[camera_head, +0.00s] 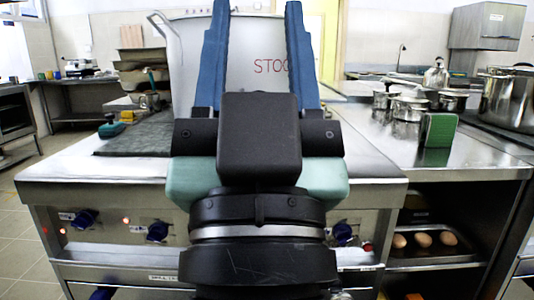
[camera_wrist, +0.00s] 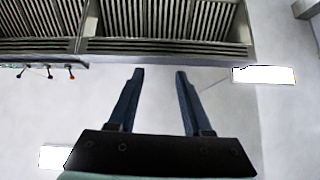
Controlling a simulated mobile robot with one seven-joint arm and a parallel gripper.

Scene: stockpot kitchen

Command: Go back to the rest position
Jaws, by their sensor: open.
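My gripper (camera_head: 258,30) is raised in the middle of the head view, its two blue fingers spread apart and pointing up. Nothing is between the fingers. In the wrist view my gripper (camera_wrist: 158,75) is also open and empty, pointing toward the ceiling and a slatted metal hood (camera_wrist: 165,20). In the head view a large pale stockpot (camera_head: 185,62) with red lettering stands behind my gripper on the stove counter. My gripper and wrist hide much of the pot and the counter's middle.
The stove front has blue knobs (camera_head: 157,231) and lit red lamps. On the right counter (camera_head: 470,165) stand several metal pots (camera_head: 411,108), a green box (camera_head: 438,129) and a large pot (camera_head: 508,98). A tray with round brown items (camera_head: 422,239) sits on the shelf below.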

